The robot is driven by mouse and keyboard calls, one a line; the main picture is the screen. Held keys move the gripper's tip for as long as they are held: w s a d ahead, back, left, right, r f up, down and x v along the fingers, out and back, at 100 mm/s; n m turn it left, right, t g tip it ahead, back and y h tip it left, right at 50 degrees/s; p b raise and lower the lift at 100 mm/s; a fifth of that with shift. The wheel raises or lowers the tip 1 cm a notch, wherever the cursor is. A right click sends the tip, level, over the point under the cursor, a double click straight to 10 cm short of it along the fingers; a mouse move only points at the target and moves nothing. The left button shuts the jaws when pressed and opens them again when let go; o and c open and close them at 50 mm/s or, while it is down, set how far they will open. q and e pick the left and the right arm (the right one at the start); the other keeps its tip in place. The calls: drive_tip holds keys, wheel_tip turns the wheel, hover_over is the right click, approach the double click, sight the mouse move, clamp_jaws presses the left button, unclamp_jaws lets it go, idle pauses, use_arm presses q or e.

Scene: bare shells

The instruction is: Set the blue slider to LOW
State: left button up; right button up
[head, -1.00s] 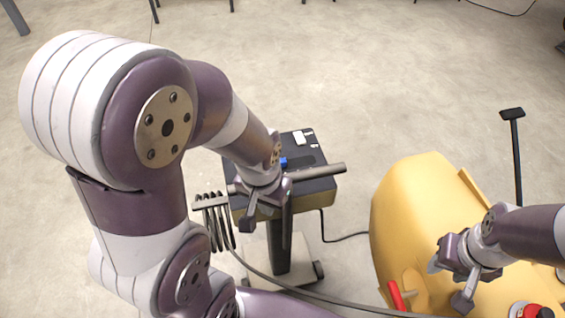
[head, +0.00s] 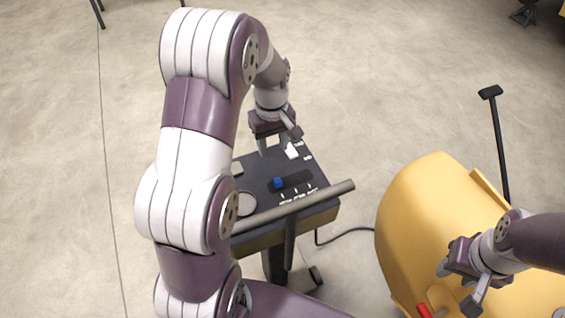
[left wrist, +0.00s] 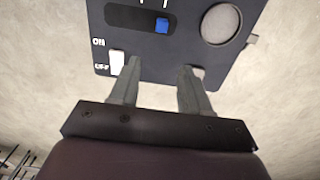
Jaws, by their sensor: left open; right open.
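The blue slider (head: 278,183) sits in a dark slot (head: 300,179) on the black top of a pedestal panel (head: 262,168). In the head view it is at the slot's left end, with tick marks and labels too small to read. The left wrist view shows the slider (left wrist: 162,25) at the slot's right end. My left gripper (head: 280,142) is open and empty over the panel's far edge, beside the white switch (head: 291,150), apart from the slider. My right gripper (head: 456,289) is open and empty by the yellow body, far from the panel.
A grey bar (head: 300,205) crosses the panel's near side. A round grey disc (head: 245,203) is left of the slider. The yellow rounded body (head: 430,215) stands at right, with a red part (head: 425,310). The floor beyond the panel is clear.

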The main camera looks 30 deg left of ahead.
sight(277, 179)
use_arm(q)
drive_tip(key=f, duration=0.3)
drive_tip(key=d+f+p, duration=0.1)
drive_tip(key=f, duration=0.2)
drive_tip(key=s+f+p, duration=0.1)
drive_tip(key=f, duration=0.3)
drive_tip(key=shift+d, duration=0.2)
drive_tip(key=shift+f, duration=0.4)
drive_tip(key=shift+s+d, duration=0.3)
drive_tip(key=shift+s, duration=0.05)
drive_tip(key=shift+c, duration=0.6)
drive_tip(key=shift+w+a+f, duration=0.1)
drive_tip(key=shift+w+a, duration=0.05)
drive_tip(key=shift+w, duration=0.05)
clamp_jaws()
drive_tip(key=w+d, duration=0.2)
drive_tip(key=w, duration=0.1)
drive_tip(key=w+d+b, duration=0.1)
drive_tip(key=w+d, duration=0.2)
drive_tip(key=shift+w+d, duration=0.1)
drive_tip(key=shift+d, duration=0.05)
drive_tip(key=shift+w+d, duration=0.1)
use_arm(e)
drive_tip(key=shift+s+d+r, duration=0.5)
drive_tip(key=shift+s+d, duration=0.15)
drive_tip(key=shift+d, duration=0.15)
